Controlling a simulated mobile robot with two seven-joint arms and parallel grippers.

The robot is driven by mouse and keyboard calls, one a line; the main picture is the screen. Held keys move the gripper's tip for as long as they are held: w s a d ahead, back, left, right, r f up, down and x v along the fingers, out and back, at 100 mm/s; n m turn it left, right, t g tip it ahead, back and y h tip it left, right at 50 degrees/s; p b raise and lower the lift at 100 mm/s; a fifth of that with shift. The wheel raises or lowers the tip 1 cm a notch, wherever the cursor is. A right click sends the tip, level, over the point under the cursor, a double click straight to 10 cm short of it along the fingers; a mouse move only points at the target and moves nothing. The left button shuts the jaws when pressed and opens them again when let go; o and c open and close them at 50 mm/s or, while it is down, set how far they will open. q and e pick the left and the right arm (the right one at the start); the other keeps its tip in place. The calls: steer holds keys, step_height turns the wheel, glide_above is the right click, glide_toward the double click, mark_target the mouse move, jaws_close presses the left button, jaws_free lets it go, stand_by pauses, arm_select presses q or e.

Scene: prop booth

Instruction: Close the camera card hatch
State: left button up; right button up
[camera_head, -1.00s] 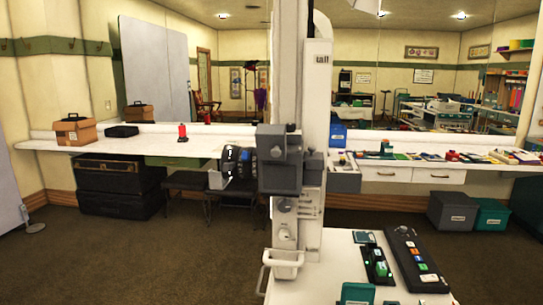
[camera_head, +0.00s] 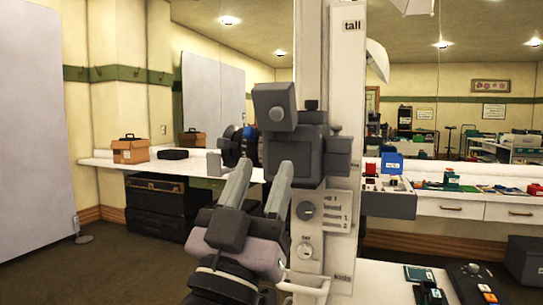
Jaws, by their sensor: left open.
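The grey camera (camera_head: 295,148) is mounted on the white column, with a square block on top and a dark lens part with a blue patch (camera_head: 234,148) at its left. A small grey part (camera_head: 338,147) sticks out at its right side; I cannot tell whether this is the card hatch or how far it stands open. My left gripper (camera_head: 264,168) is open and empty, its two fingers pointing up at the camera's lower left. The right finger overlaps the camera in the picture; contact cannot be told. My right gripper is not in view.
The white column (camera_head: 344,90) stands right behind the camera. A white table (camera_head: 380,290) with control panels is at the lower right. A counter (camera_head: 450,202) with small props runs behind. A cardboard box (camera_head: 130,150) sits on the left counter. Open floor lies at left.

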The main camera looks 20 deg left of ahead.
mark_target(276, 117)
arm_select(q)
steer(key=w+r+p, duration=0.1)
steer(key=r, duration=0.1)
steer(key=w+r+p, duration=0.1)
steer(key=r, duration=0.1)
steer(key=w+r+p, duration=0.1)
steer(key=r, duration=0.1)
steer(key=shift+w+p, duration=0.3)
steer(key=shift+w+r, duration=0.2)
steer(key=shift+w, duration=0.15)
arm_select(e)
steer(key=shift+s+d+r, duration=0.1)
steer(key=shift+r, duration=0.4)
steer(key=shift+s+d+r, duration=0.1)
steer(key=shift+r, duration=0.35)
arm_select(q)
steer(key=shift+c, duration=0.3)
jaws_close()
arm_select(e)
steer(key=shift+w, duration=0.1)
